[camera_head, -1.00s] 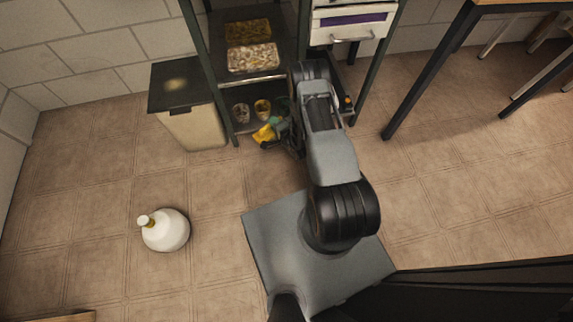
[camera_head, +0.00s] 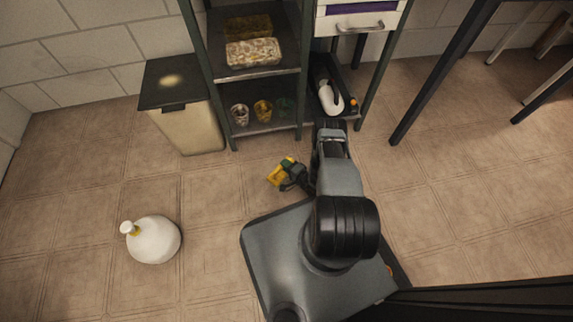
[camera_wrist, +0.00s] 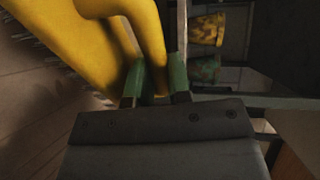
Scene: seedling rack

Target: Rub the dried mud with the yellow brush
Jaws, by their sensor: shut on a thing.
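The yellow brush (camera_head: 277,176) is in my gripper (camera_head: 289,172), above the floor in front of the rack. In the wrist view the brush (camera_wrist: 70,40) fills the upper left, with bristles along its left edge. The green fingertips of my gripper (camera_wrist: 160,84) are shut on its yellow handle. A pale tan patch (camera_head: 171,80), which looks like the dried mud, lies on the dark lid of the beige bin (camera_head: 189,130) left of the rack. My gripper is right of and nearer than the bin, apart from it.
The dark rack (camera_head: 270,126) holds several small pots on its low shelf and trays (camera_head: 253,52) above. A white bottle (camera_head: 328,97) lies at its lower right. A round white jug (camera_head: 153,240) stands on the floor at left. Floor before the bin is clear.

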